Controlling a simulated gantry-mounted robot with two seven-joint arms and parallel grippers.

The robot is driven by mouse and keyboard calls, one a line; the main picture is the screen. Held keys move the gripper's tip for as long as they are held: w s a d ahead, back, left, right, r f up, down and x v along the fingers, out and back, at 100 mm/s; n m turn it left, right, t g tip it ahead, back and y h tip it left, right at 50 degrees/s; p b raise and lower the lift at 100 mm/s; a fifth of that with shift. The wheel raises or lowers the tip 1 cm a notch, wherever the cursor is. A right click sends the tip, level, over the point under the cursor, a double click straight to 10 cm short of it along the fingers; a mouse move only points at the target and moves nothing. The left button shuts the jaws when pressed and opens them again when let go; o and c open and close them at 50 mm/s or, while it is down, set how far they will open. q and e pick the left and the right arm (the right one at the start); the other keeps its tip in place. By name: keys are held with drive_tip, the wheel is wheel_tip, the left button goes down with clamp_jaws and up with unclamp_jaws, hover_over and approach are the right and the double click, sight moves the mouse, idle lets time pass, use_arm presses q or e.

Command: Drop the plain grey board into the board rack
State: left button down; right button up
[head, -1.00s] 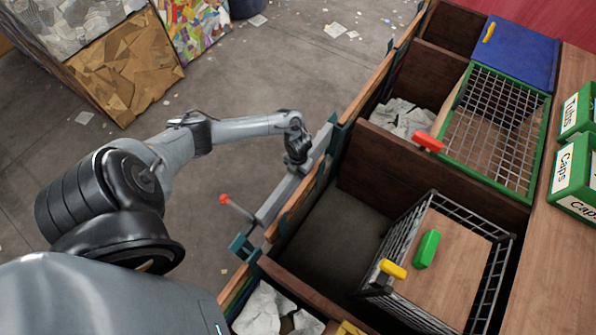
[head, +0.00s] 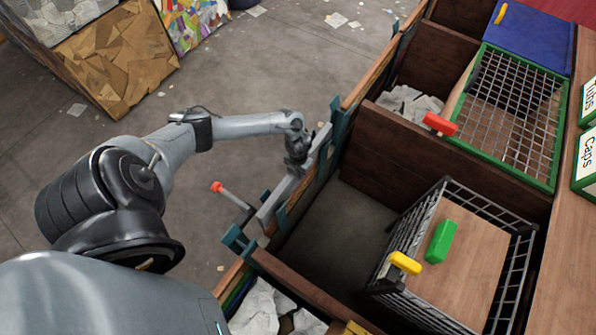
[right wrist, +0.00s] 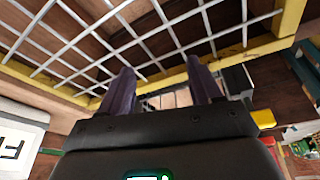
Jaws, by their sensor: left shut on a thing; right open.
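In the head view my left gripper (head: 298,163) is at the upper part of a long grey bar (head: 284,192) along the bin's left side. It is shut on this bar; its fingertips are partly hidden. I cannot tell whether the bar is the plain grey board, and no other such board is clear. A wire-sided rack (head: 516,262) with a brown panel and yellow and green handles stands in the bin; I cannot tell whether it is the board rack. In the right wrist view my right gripper (right wrist: 161,80) is open and empty, beside a yellow-framed wire grid (right wrist: 145,42).
A red-knobbed lever (head: 216,187) sticks out left of the grey bar. Wooden dividers (head: 440,165) separate the bins. A green-framed wire lid (head: 545,185) with a red handle is at the upper right. The dark bin floor (head: 335,235) left of the rack is bare.

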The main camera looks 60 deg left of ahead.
use_arm(q)
drive_tip(key=shift+w+f, duration=0.1)
drive_tip(key=shift+f, duration=0.1)
use_arm(e)
drive_tip(key=shift+f, duration=0.2)
use_arm(q)
drive_tip(key=shift+f+b, duration=0.45)
drive_tip(key=shift+b, duration=0.2)
use_arm(e)
drive_tip(key=shift+f, duration=0.45)
use_arm(q)
drive_tip(key=c, duration=0.7)
unclamp_jaws()
wheel_tip(320, 180, up, 9)
drive_tip(key=shift+r+p, duration=0.2)
drive_tip(key=shift+p, duration=0.6)
use_arm(e)
drive_tip(key=shift+a+r, duration=0.1)
drive_tip(key=shift+r, duration=0.7)
use_arm(q)
drive_tip(key=shift+r, duration=0.7)
